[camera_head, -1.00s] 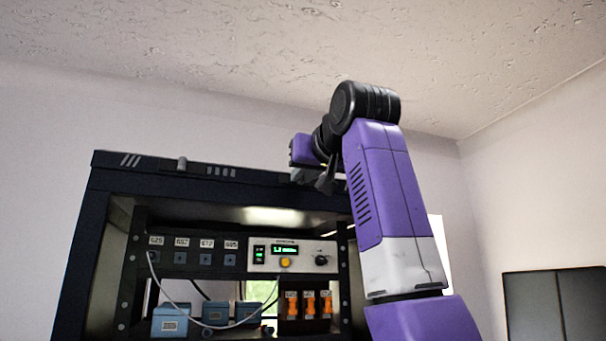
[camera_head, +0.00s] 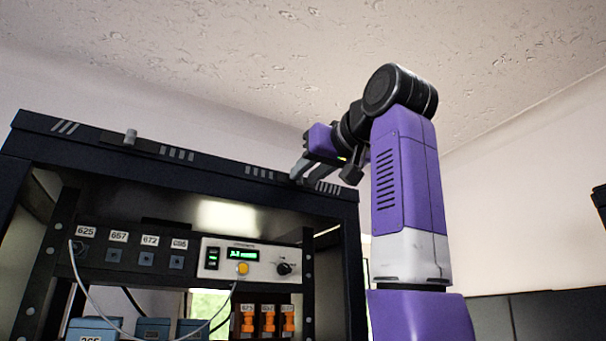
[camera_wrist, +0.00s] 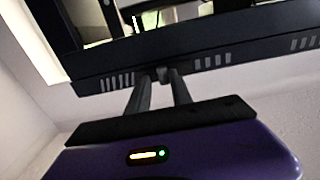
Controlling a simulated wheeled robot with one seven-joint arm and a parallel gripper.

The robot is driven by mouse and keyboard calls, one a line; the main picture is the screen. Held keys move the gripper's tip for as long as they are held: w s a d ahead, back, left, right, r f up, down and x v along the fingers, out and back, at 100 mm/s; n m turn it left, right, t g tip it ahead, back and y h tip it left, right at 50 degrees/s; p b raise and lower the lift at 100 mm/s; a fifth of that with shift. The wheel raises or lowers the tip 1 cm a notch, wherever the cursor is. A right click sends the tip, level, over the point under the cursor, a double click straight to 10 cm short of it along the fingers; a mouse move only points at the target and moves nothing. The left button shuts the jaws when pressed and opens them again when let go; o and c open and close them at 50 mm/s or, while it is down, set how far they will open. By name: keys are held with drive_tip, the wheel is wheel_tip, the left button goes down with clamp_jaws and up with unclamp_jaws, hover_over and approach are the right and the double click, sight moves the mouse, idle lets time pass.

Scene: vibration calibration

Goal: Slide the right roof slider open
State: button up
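The equipment rack (camera_head: 60,155) has a dark roof beam along its top edge, with pale stripe marks. The left roof slider knob (camera_head: 130,137) stands up between two stripe groups. The right roof slider knob (camera_wrist: 163,74) shows in the wrist view, between two stripe groups and between my fingertips. In the head view my gripper hides it. My gripper (camera_head: 304,175) is at the right part of the roof beam, its fingers apart on either side of the knob. A small gap seems to show; contact cannot be told.
Below the roof are a control panel (camera_head: 245,258) with a green display, several labelled sockets, blue boxes (camera_head: 95,330), orange switches (camera_head: 267,320) and hanging cables. A dark panel (camera_head: 545,318) stands at the lower right.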

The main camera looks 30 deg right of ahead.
drive_tip(key=shift+o, duration=0.5)
drive_tip(key=shift+s+a+f, duration=0.1)
drive_tip(key=shift+s, duration=0.15)
drive_tip(key=s+b, duration=0.3)
drive_tip(key=s, duration=0.4)
drive_tip(key=shift+s, duration=0.2)
